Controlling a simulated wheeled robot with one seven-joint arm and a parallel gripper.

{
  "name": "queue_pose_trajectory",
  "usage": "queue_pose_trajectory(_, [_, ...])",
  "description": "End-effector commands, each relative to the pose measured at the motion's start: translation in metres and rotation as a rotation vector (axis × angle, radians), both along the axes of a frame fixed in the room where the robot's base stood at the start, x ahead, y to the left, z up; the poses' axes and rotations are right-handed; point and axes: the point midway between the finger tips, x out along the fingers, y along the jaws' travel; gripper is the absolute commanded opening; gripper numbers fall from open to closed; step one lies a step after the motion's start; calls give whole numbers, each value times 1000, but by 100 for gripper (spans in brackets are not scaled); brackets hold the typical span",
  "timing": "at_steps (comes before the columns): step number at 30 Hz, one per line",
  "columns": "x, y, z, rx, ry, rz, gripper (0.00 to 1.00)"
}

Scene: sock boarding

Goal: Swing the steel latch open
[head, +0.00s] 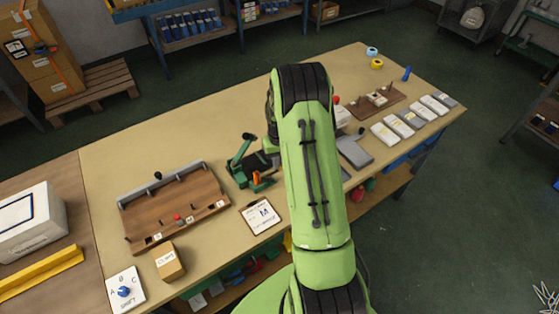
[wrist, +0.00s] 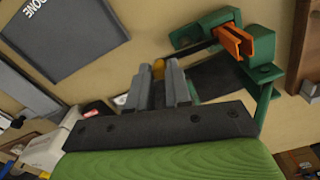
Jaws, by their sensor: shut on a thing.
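The green fixture (head: 240,172) with orange jaws (head: 262,179) stands on the bench just left of my arm. In the wrist view the fixture (wrist: 262,75) is at the upper right, with its orange jaws (wrist: 234,42). A thin dark steel bar (wrist: 196,52), which looks like the latch, runs from the fixture toward a small yellow-orange knob (wrist: 158,68). My gripper (wrist: 160,75) has its two grey fingers on either side of that knob, shut on it. The fingers partly hide the knob. In the head view my arm hides the gripper.
A dark grey tray marked DONE (wrist: 75,35) lies at the upper left of the wrist view. A wooden rack (head: 170,208) and a clipboard (head: 262,216) lie left of my arm. Several packaged pieces (head: 398,125) lie at right. Bare bench shows behind the fixture.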

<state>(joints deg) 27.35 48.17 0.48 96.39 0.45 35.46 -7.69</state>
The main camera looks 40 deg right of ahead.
Motion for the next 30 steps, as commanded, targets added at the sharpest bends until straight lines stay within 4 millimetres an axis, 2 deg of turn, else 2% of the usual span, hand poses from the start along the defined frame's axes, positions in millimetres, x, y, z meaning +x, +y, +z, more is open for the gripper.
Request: queue_pose_trajectory(30, [-26,16,0,-1,-3,-837,0])
